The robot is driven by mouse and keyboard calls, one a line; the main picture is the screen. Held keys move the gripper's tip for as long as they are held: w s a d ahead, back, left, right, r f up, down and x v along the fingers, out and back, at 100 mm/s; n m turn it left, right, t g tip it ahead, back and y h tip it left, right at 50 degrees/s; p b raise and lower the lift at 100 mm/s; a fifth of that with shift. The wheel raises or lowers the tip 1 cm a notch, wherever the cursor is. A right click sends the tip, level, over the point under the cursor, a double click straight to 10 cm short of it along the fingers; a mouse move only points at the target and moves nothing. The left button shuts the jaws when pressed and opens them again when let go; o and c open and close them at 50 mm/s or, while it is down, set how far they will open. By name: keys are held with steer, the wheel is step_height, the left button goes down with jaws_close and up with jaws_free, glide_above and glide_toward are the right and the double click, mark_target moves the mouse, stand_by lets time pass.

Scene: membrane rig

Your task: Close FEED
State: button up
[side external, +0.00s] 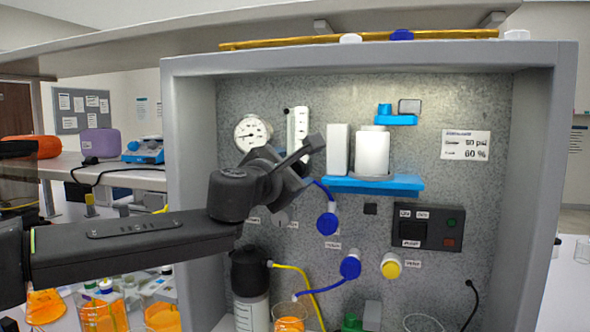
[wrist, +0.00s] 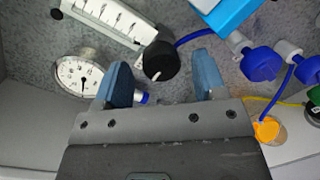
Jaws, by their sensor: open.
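My gripper (side external: 306,165) is open in front of the rig's back panel, its fingers spread apart and nothing between them in contact. In the wrist view, my gripper (wrist: 164,78) has a black round knob (wrist: 161,62) with a white mark lying beyond and between its two blue-grey fingertips. Two blue valve knobs (side external: 327,223) (side external: 350,267) and a yellow knob (side external: 391,266) sit on the panel below and right of my gripper. The blue knobs also show in the wrist view (wrist: 262,64). The small labels are too small to read, so I cannot tell which one is FEED.
A pressure gauge (side external: 253,133) and a flow tube (side external: 298,133) are close to my gripper. A blue shelf (side external: 373,185) with white canisters is to its right. A black switch box (side external: 428,229) is further right. Tubing and orange beakers (side external: 291,319) are below.

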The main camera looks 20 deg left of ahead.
steer(key=shift+w+d, duration=0.15)
steer(key=shift+w, duration=0.95)
steer(key=c, duration=0.9)
